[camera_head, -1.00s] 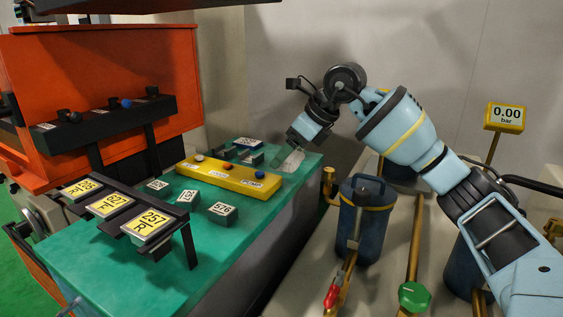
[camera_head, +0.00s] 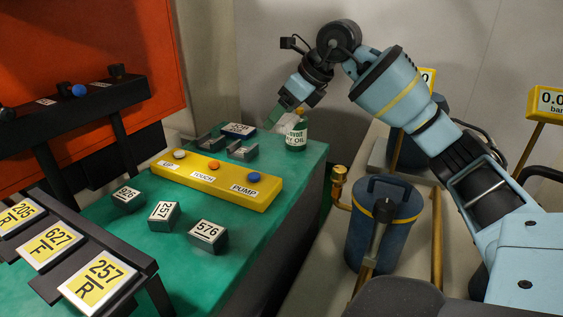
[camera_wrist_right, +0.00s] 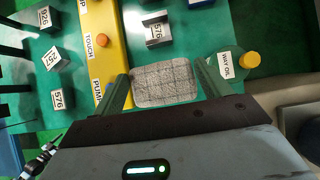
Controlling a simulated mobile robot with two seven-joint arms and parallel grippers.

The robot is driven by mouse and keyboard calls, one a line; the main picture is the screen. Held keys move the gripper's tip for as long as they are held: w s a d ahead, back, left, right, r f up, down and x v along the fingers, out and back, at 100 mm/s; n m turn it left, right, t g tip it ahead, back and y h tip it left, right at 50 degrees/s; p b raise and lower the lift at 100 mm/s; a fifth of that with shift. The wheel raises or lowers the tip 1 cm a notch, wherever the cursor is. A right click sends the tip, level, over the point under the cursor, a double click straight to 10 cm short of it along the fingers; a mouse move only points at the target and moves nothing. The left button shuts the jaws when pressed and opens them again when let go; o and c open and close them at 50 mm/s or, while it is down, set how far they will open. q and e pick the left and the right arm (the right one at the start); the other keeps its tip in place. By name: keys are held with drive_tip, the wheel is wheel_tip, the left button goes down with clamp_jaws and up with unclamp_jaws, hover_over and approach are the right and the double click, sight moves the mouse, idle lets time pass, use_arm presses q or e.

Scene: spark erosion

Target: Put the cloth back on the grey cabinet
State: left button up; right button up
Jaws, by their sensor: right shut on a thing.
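My right gripper (camera_head: 281,115) is over the far end of the green worktop (camera_head: 235,255). In the right wrist view a light grey quilted cloth (camera_wrist_right: 166,84) sits between the two green fingers, and the gripper (camera_wrist_right: 165,78) is shut on it. In the head view only a pale bit of the cloth (camera_head: 287,115) shows by the fingers. I cannot tell whether it touches the worktop. The worktop's side is dark grey; a pale grey surface (camera_head: 307,278) lies to its right. I cannot tell which is the grey cabinet. My left gripper is not in view.
A green oil bottle (camera_head: 296,134) stands close to the right gripper. A yellow button bar (camera_head: 215,180), small numbered blocks (camera_head: 207,235) and a black label rack (camera_head: 85,262) are on the worktop. A blue canister (camera_head: 383,225) and brass pipes stand to the right.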

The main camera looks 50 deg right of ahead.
drive_tip(key=shift+s+f, duration=0.1)
drive_tip(key=shift+f, duration=0.15)
wheel_tip(320, 180, down, 5)
drive_tip(key=shift+f+b, duration=0.15)
drive_tip(key=shift+b, duration=0.6)
drive_tip(key=shift+f, duration=0.5)
drive_tip(key=shift+f+b, duration=0.35)
drive_tip(key=shift+f, duration=1.25)
drive_tip(key=o, duration=1.3)
